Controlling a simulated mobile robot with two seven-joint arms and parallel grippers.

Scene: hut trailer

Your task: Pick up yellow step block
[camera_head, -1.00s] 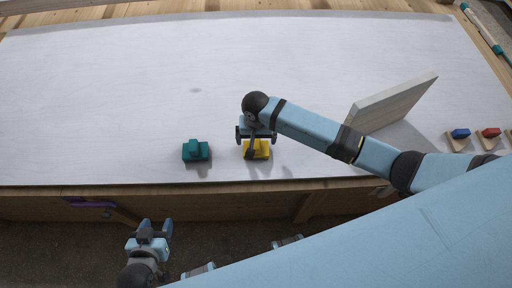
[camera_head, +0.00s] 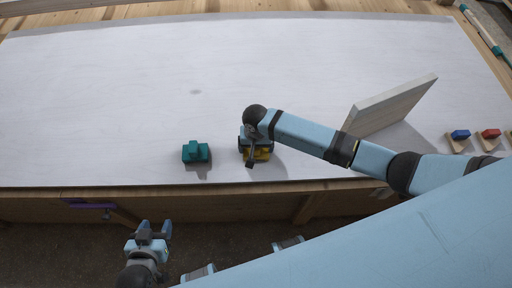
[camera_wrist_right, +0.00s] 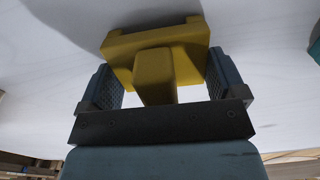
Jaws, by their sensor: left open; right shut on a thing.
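The yellow step block (camera_head: 262,155) sits on the white table top near its front edge, partly hidden by my right gripper (camera_head: 255,153). In the right wrist view the yellow block (camera_wrist_right: 156,57) lies between the two fingers of the right gripper (camera_wrist_right: 163,85), which are shut on its sides. I cannot see a gap between the block and the table. My left gripper (camera_head: 153,232) is open and empty, below and in front of the table edge at the lower left.
A teal step block (camera_head: 195,152) stands left of the yellow one. A pale upright board (camera_head: 390,106) is at the right, behind my right arm. Blue (camera_head: 460,134) and red (camera_head: 490,133) pieces on wooden bases lie at the far right.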

